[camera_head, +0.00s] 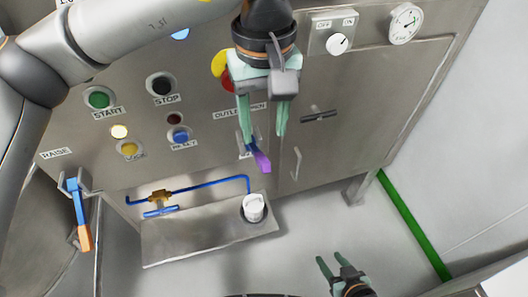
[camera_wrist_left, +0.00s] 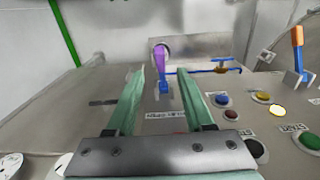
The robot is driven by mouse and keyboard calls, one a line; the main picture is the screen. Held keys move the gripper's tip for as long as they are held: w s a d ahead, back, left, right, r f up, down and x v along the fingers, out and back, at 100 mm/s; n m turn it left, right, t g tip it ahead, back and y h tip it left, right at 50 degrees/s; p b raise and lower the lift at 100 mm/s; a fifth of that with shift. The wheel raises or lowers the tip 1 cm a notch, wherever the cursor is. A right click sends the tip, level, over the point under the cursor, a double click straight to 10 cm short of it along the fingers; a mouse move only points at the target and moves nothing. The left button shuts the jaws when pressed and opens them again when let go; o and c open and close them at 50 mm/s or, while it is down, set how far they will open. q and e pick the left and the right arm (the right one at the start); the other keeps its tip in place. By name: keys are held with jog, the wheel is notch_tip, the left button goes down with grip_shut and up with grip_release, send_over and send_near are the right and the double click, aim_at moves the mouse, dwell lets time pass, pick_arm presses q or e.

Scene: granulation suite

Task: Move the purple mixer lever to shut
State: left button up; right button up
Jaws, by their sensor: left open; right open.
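The purple mixer lever (camera_head: 262,161) sticks out from the steel panel below a partly hidden label, its purple handle tilted down and to the right on a blue stem. In the left wrist view the purple handle (camera_wrist_left: 159,58) points up, just beyond the fingertips. My left gripper (camera_head: 263,134) is open, its green fingers pointing down, just above the lever in the picture. In the wrist view its fingers (camera_wrist_left: 161,76) lie on either side of the line to the lever, with no contact visible. My right gripper (camera_head: 331,258) is open and empty at the bottom, over the floor.
A blue lever with an orange handle (camera_head: 83,225) is at left under RAISE. START (camera_head: 99,99) and STOP (camera_head: 161,86) buttons and other buttons sit left of my gripper. A dark handle (camera_head: 318,116) is to its right. A tray (camera_head: 190,246) with a white cup (camera_head: 254,208) lies below.

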aim_at(264, 160)
pick_arm(q)
notch_tip(264, 160, down, 10)
jog(key=shift+r+p, duration=0.15)
jog(key=shift+p, duration=0.5)
jog(key=shift+c, duration=0.2)
grip_shut()
dwell(0.8)
